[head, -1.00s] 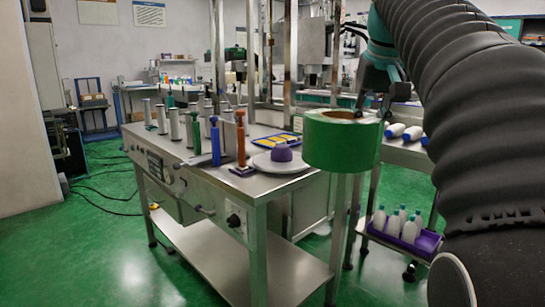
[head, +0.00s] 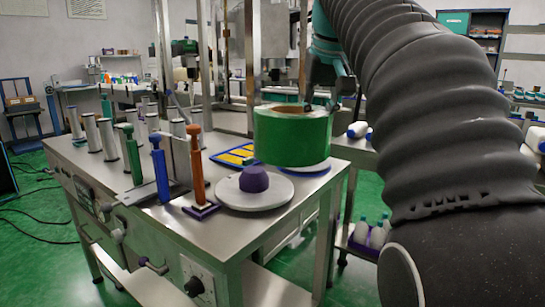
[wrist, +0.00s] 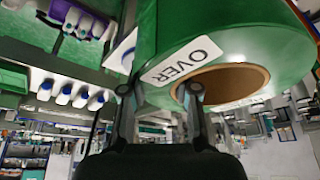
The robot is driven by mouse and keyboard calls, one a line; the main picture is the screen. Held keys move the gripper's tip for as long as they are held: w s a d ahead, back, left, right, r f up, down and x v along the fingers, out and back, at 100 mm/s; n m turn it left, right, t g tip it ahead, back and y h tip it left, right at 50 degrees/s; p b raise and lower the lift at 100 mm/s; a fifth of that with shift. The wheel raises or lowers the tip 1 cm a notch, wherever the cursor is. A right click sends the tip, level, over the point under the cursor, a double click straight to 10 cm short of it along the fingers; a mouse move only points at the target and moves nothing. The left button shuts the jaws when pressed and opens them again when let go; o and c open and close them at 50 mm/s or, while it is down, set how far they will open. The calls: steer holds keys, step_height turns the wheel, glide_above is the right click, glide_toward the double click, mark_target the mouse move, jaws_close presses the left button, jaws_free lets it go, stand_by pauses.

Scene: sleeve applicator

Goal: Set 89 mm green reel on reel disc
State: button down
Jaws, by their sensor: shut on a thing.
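The green reel (head: 291,137) is a wide green roll with a brown core; a label reading "OVER" shows on it in the wrist view (wrist: 225,45). My gripper (head: 322,106) is shut on the reel's wall at its right side. In the wrist view my gripper (wrist: 160,92) has one finger at the core opening and the other outside the roll. The reel hangs level above the table. The reel disc (head: 232,197), a pale round plate with a purple hub (head: 254,179), lies at the table's front right. In the head picture the reel is above and right of the hub.
Blue (head: 160,170), orange (head: 196,165) and green (head: 133,155) upright posts stand left of the disc, with several metal cylinders behind. Metal uprights (head: 252,60) rise at the back.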

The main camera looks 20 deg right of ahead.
mark_target(281, 108)
steer(key=shift+w+a+f+b, duration=0.3)
steer(key=shift+w+a+f, duration=0.6)
steer(key=shift+w+f, duration=0.8)
steer(key=shift+w+a+f+b, duration=0.35)
steer(key=shift+w+a+f, duration=0.55)
steer(key=shift+w+f, duration=0.8)
steer(key=shift+w+a+f+b, duration=0.3)
steer(key=shift+w+a+f, duration=0.6)
steer(key=shift+w+f, duration=0.8)
steer(key=shift+s+f, duration=0.2)
steer(key=c, duration=0.8)
jaws_free()
steer(key=shift+f, duration=0.1)
steer(key=shift+c, duration=0.2)
steer(key=p+v, duration=0.3)
steer(key=v, duration=0.9)
steer(key=shift+s, duration=0.1)
